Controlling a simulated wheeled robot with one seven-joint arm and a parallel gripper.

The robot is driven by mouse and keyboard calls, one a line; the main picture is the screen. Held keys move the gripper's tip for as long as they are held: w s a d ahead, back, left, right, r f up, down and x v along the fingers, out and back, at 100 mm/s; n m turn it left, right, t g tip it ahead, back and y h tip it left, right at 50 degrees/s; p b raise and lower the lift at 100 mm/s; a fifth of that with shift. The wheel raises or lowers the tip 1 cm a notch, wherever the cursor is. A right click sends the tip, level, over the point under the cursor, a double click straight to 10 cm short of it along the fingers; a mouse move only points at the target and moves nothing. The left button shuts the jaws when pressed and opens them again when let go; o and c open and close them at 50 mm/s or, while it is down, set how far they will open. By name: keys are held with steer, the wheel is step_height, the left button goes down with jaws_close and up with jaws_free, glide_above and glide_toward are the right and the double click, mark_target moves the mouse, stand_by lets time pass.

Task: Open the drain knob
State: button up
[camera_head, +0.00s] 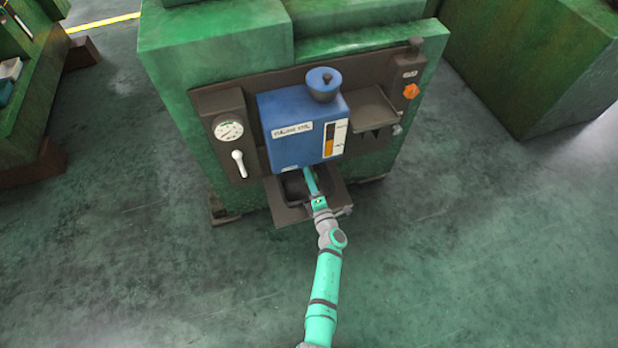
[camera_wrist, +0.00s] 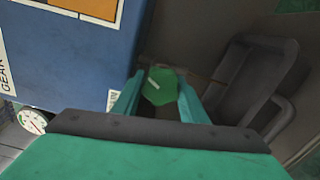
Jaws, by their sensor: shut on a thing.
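The drain knob (camera_wrist: 160,86) is a green, roughly hexagonal knob with a short white mark, seen in the wrist view. It sits beside the blue tank, which fills the left of the wrist view (camera_wrist: 60,72) and the middle of the machine in the head view (camera_head: 290,150). My gripper (camera_wrist: 160,98) is shut on the knob, one teal finger on each side. In the head view my gripper (camera_head: 309,180) reaches under the tank's lower front edge. The knob cannot be made out there.
A dark open tray (camera_head: 285,212) lies below the tank; it also shows in the wrist view (camera_wrist: 277,62). A round gauge (camera_head: 228,128) and a white lever (camera_head: 239,164) are left of the tank. An orange knob (camera_head: 411,91) is right. The floor in front is clear.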

steer(key=m, duration=0.6)
steer(key=shift+d+r, duration=0.1)
steer(key=shift+r, duration=0.05)
steer(key=m, duration=0.5)
steer(key=shift+d+r+m, duration=0.1)
steer(key=shift+m, duration=0.3)
steer(key=shift+c, duration=0.2)
steer(key=shift+o, duration=0.2)
steer(key=o, duration=1)
steer(key=shift+o, duration=0.2)
steer(key=v, duration=1)
steer(key=shift+s, duration=0.4)
steer(key=shift+d, duration=0.1)
